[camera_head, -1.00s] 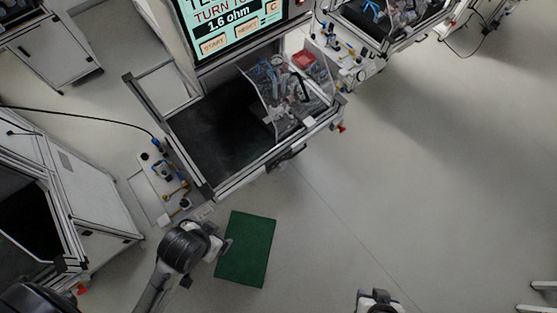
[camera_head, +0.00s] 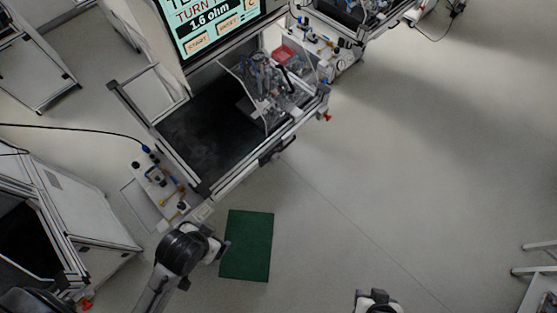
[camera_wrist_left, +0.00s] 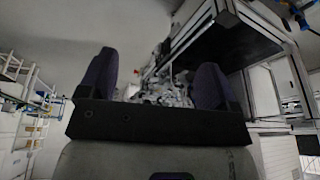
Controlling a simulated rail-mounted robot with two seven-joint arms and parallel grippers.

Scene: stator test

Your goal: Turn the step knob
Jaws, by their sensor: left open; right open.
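The test bench has a lit screen (camera_head: 208,28) that shows "1.6 ohm" and START and RESET buttons. A white side panel (camera_head: 158,187) at the bench's left carries small dark, blue and yellow fittings; I cannot tell which, if any, is the step knob. My left gripper (camera_head: 218,246) is just below this panel in the head view. In the left wrist view, its two dark fingers (camera_wrist_left: 155,82) stand apart with nothing held between them. My right gripper (camera_head: 376,298) is at the bottom edge of the head view, partly cut off, open, far from the bench.
The bench's dark work surface (camera_head: 207,130) holds a clear-covered fixture (camera_head: 266,85) and a red box (camera_head: 285,53). A green mat (camera_head: 247,245) lies on the floor. Another bench (camera_head: 85,225) stands at the left.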

